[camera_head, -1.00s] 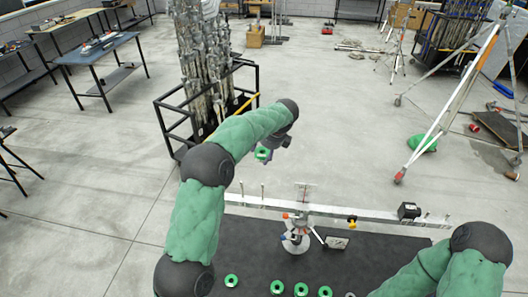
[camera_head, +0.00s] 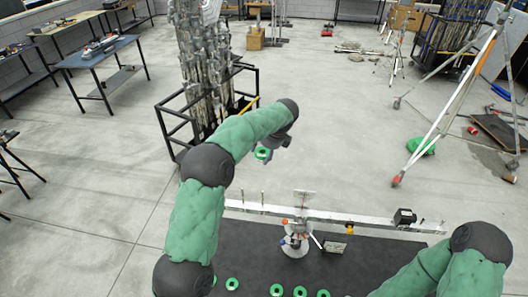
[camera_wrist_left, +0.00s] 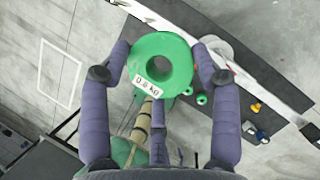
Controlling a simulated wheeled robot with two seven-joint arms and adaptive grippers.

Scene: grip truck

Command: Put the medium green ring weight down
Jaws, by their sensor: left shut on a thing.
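My left gripper (camera_head: 268,150) is shut on a green ring weight (camera_head: 262,154), held up behind the balance beam in the head view. In the left wrist view, the fingers (camera_wrist_left: 160,60) grip opposite sides of this ring (camera_wrist_left: 160,42). The long pale balance beam (camera_head: 375,221) with upright pins rests on a central stand (camera_head: 297,242). Several green rings (camera_head: 232,283) lie along the near part of the dark table (camera_head: 255,255). My right arm enters at lower right; its gripper is out of frame.
A black block (camera_head: 403,216) sits near the beam's right end, and a small yellow piece (camera_head: 350,230) hangs by the beam. A black-framed rack (camera_head: 175,117) stands behind my left arm. A white tripod (camera_head: 445,115) stands at right. Floor beyond the beam is largely clear.

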